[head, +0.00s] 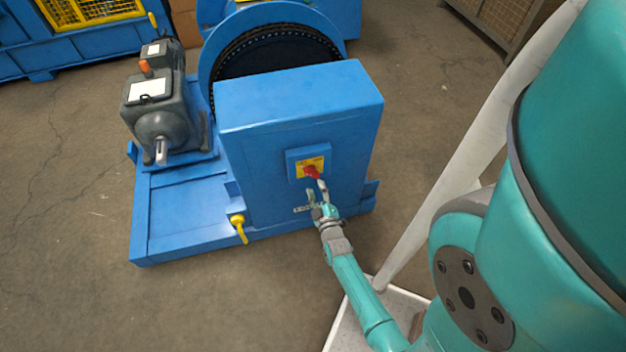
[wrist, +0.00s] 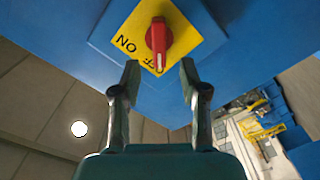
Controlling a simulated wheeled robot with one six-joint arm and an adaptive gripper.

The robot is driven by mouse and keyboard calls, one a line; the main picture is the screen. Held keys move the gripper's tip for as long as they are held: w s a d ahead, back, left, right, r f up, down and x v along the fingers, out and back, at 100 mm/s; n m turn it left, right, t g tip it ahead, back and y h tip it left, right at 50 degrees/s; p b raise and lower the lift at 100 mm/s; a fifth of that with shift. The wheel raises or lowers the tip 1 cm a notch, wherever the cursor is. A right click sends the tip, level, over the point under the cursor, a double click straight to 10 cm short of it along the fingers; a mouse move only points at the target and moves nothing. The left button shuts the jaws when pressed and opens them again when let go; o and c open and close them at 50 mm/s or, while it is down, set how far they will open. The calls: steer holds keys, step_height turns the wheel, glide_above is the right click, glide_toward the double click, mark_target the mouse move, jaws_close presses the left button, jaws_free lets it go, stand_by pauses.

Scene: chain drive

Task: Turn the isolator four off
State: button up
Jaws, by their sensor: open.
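The isolator's red knob (head: 312,172) sits on a yellow plate (head: 303,164) on the front of a blue cabinet (head: 300,110). In the wrist view the red knob (wrist: 158,38) stands lengthwise up and down on the yellow plate (wrist: 183,42). The word ON is left of the knob, and OFF is by its lower end, partly covered. My gripper (wrist: 159,76) is open and empty, its fingertips just below the knob on either side of its line. In the head view my gripper (head: 322,192) is close in front of the cabinet, just below the knob; contact is not clear.
A grey motor (head: 160,115) with a bare shaft stands left of the cabinet on the blue base frame (head: 185,215). A large chain wheel (head: 270,50) is behind the cabinet. A yellow fitting (head: 239,226) hangs low at the cabinet's left. Floor in front is clear.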

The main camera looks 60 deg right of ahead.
steer(key=shift+v, duration=2.55)
steer(key=shift+a, duration=0.1)
steer(key=s+a+r+t+y, duration=0.1)
steer(key=s+a+r+y, duration=0.15)
steer(key=a, duration=0.45)
steer(key=s+a+r+t+y, duration=0.1)
steer(key=s+a+r+y, duration=0.1)
steer(key=a+r, duration=0.35)
steer(key=s+a+r+t+y, duration=0.1)
steer(key=s+a+y, duration=0.2)
steer(key=a, duration=0.6)
steer(key=s+a+r+y, duration=0.3)
steer(key=s+a+r, duration=0.1)
steer(key=r, duration=0.4)
steer(key=s+a+r+y, duration=0.3)
steer(key=s+a+r, duration=0.2)
steer(key=r, duration=0.4)
steer(key=shift+a+n, duration=0.2)
steer(key=shift+n, duration=0.2)
